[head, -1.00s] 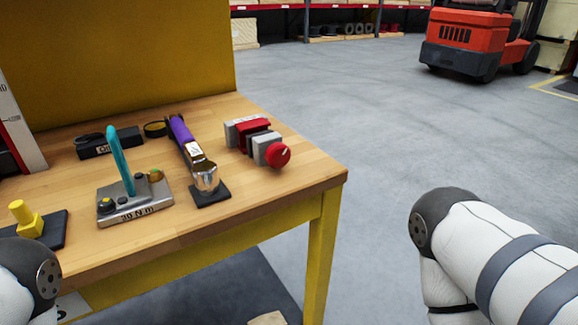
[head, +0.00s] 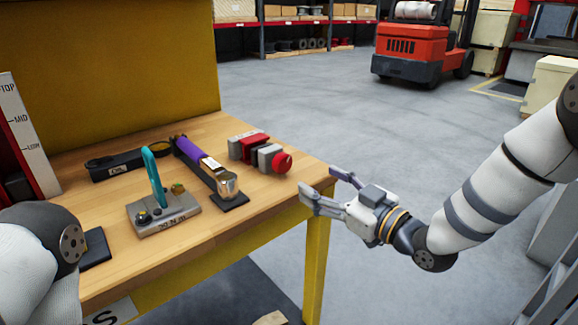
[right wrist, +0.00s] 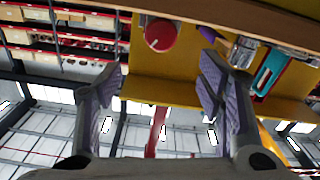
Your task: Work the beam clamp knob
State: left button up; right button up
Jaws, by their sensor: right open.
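The beam clamp (head: 251,148), with grey and red blocks, lies on the wooden table (head: 120,255) near its right end. Its round red knob (head: 282,162) faces the table's right front corner. In the right wrist view the knob (right wrist: 160,34) appears at the top, between and beyond the fingers. My right gripper (head: 328,187) is open and empty, just off the table's right corner, apart from the knob. It also shows in the right wrist view (right wrist: 160,85). My left arm shows at the lower left; its gripper is out of view.
Left of the clamp are a purple-handled tool (head: 205,168), a grey block with a teal handle (head: 165,212) and a black tray (head: 120,165) marked OIL. A yellow panel (head: 110,70) stands behind the table. The floor right of the table is clear up to a red forklift (head: 412,52).

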aim_at(285, 165)
jog(key=x, duration=0.3)
jog(key=b+x, duration=0.1)
jog(key=x, duration=0.3)
jog(key=f+x, duration=0.1)
jog(key=x, duration=0.2)
jog(key=shift+w+a, duration=0.35)
jog(key=shift+w, duration=0.05)
pick_arm(q)
jog(key=shift+s+f+g, duration=0.5)
jog(key=shift+s+f, duration=0.5)
pick_arm(e)
jog(key=shift+r, duration=0.1)
jog(key=c, duration=1.1)
